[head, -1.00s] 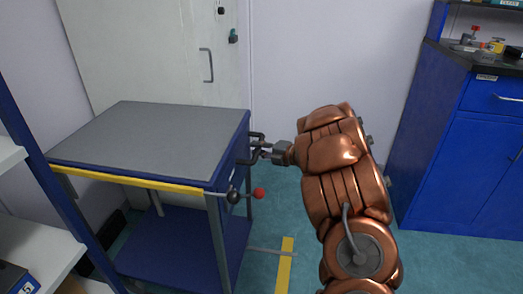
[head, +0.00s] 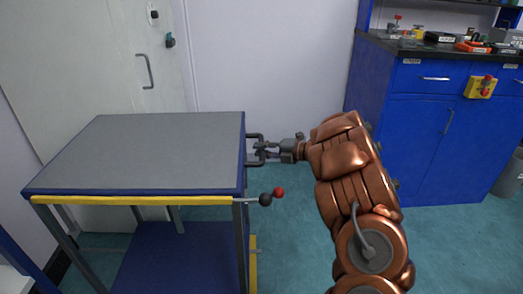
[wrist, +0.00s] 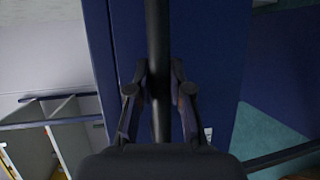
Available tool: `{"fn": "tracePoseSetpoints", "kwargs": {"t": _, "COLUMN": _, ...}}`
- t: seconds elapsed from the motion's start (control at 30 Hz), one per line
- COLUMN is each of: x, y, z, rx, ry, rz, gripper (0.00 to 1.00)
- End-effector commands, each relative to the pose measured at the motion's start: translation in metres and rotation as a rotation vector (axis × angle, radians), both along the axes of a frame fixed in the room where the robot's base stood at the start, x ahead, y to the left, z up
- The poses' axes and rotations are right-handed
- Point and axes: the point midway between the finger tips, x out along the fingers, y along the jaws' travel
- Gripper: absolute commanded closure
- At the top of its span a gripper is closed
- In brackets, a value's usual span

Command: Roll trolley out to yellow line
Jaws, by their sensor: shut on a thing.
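The trolley (head: 150,150) has a grey top, a blue frame, a lower blue shelf and a yellow strip along its near edge. It stands at the left in the head view. My gripper (head: 266,151) is shut on the dark handle (head: 254,137) on the trolley's right side. In the wrist view the handle bar (wrist: 157,60) runs upright between the two fingers. The yellow line (head: 253,268) on the floor shows just right of the trolley's near right leg, partly hidden by the trolley.
A blue cabinet (head: 420,140) with a cluttered dark worktop stands at the right. A white door (head: 100,70) is behind the trolley. Teal floor (head: 300,220) is open between trolley and cabinet. A blue post (head: 30,255) shows at the left edge.

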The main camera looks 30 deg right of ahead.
Motion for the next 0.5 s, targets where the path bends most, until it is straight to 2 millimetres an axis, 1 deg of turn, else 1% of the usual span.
{"fn": "tracePoseSetpoints", "kwargs": {"t": 0.2, "x": 0.0004, "y": 0.0015, "z": -0.0016, "rx": -0.001, "ry": 0.003, "rz": 0.003, "gripper": 1.00}}
{"fn": "tracePoseSetpoints", "kwargs": {"t": 0.23, "x": 0.0005, "y": 0.0016, "z": -0.0017, "rx": -0.001, "ry": 0.003, "rz": 0.003, "gripper": 0.79}}
{"fn": "tracePoseSetpoints", "kwargs": {"t": 0.47, "x": 0.0008, "y": 0.0014, "z": -0.0007, "rx": 0.000, "ry": 0.001, "rz": 0.002, "gripper": 0.55}}
{"fn": "tracePoseSetpoints", "kwargs": {"t": 0.5, "x": 0.0008, "y": 0.0013, "z": -0.0006, "rx": 0.000, "ry": 0.001, "rz": 0.001, "gripper": 0.55}}
